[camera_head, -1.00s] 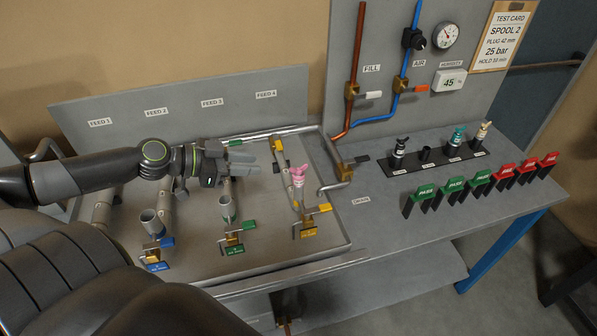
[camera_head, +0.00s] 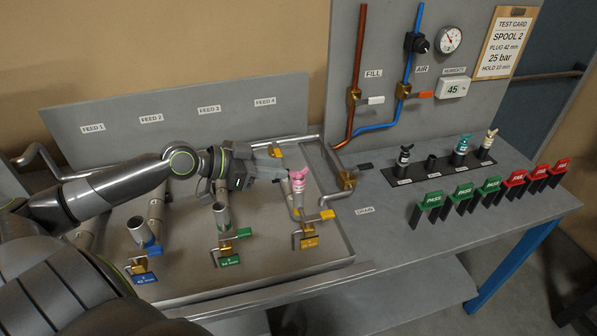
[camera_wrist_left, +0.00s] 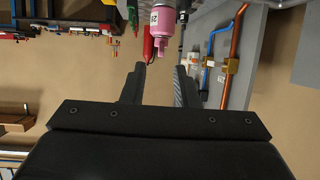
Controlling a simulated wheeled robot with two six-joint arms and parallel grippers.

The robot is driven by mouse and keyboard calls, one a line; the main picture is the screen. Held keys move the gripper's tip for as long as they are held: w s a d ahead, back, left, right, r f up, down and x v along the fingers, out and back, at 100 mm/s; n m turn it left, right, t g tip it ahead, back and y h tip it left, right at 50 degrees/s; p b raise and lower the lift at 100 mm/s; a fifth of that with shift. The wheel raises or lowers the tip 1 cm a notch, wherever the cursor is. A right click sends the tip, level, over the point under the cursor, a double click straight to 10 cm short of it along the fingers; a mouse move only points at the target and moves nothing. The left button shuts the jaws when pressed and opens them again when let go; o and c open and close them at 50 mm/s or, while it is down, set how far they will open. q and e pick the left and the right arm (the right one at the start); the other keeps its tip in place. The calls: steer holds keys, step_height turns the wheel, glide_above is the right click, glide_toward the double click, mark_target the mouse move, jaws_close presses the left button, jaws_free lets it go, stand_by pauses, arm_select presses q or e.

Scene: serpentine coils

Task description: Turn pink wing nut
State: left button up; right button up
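The pink wing nut (camera_head: 298,174) sits on top of a pink plug (camera_head: 298,187), which stands upright in the pipe end at the FEED 4 line. My left gripper (camera_head: 281,166) reaches in from the left, with its fingertips just left of the wing nut. In the left wrist view the two fingers (camera_wrist_left: 160,72) are apart with nothing between them. The pink wing nut (camera_wrist_left: 162,49) and its plug (camera_wrist_left: 163,20) show just beyond the fingertips, roughly centred on the gap. I cannot tell whether a finger touches it. My right gripper is not in view.
Open pipe ends with blue (camera_head: 144,278) and green (camera_head: 230,261) tags stand in the tray (camera_head: 190,291). A black rack (camera_head: 425,171) with several plugs and a row of PASS and FAIL markers (camera_head: 462,191) stand right. A bent pipe (camera_head: 337,184) lies close right of the plug.

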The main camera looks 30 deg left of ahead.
mark_target(299, 170)
arm_select(q)
steer(key=shift+p+x, duration=0.65)
steer(key=shift+x, duration=2.7)
steer(key=shift+f, duration=0.1)
jaws_close()
